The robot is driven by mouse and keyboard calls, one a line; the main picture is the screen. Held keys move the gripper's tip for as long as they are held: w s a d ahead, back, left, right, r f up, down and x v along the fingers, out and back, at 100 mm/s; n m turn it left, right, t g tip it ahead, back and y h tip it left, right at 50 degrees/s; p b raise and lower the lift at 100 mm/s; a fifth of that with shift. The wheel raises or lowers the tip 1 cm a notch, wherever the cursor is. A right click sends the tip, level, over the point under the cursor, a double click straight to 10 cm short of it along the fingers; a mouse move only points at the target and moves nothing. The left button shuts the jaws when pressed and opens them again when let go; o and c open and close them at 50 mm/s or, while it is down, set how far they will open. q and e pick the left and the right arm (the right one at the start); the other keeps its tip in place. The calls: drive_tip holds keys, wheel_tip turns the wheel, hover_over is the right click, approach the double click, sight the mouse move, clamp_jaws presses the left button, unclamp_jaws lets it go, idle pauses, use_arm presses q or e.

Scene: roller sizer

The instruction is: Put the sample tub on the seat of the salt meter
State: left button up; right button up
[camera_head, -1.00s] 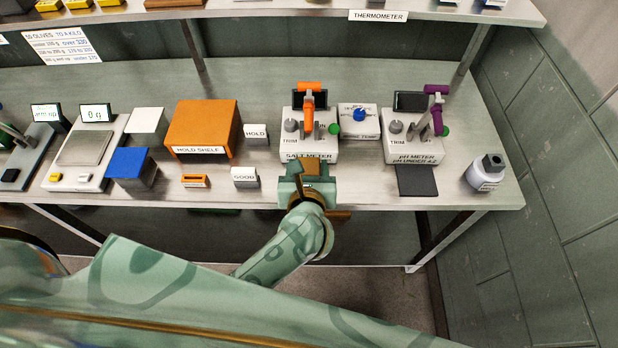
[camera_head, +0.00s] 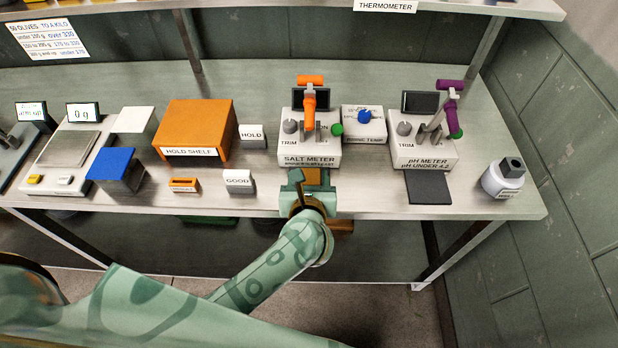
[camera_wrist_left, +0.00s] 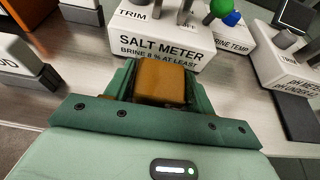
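The salt meter (camera_head: 309,151) stands on the bench, with an orange-handled lever on top; its label also faces me in the wrist view (camera_wrist_left: 160,46). My left gripper (camera_head: 312,187) is low at the bench's front edge, just in front of the meter. In the wrist view an amber-brown block, apparently the sample tub (camera_wrist_left: 161,84), sits between the green fingers, which look closed on its sides. The tub's orange top (camera_head: 314,177) shows in the head view. The fingers hide the tub's underside and the meter's seat, so contact with it cannot be told. My right gripper is out of view.
The pH meter (camera_head: 424,154), with a dark plate (camera_head: 429,189) in front, stands to the right. A blue-knobbed box (camera_head: 363,124) is beside the salt meter. A white bottle (camera_head: 502,181) is far right.

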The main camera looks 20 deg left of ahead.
use_arm(q)
drive_tip(key=o, duration=0.4)
drive_tip(key=shift+r, duration=0.25)
drive_tip(key=p+v, duration=0.5)
drive_tip(key=v, duration=0.7)
drive_tip(key=shift+f, duration=0.1)
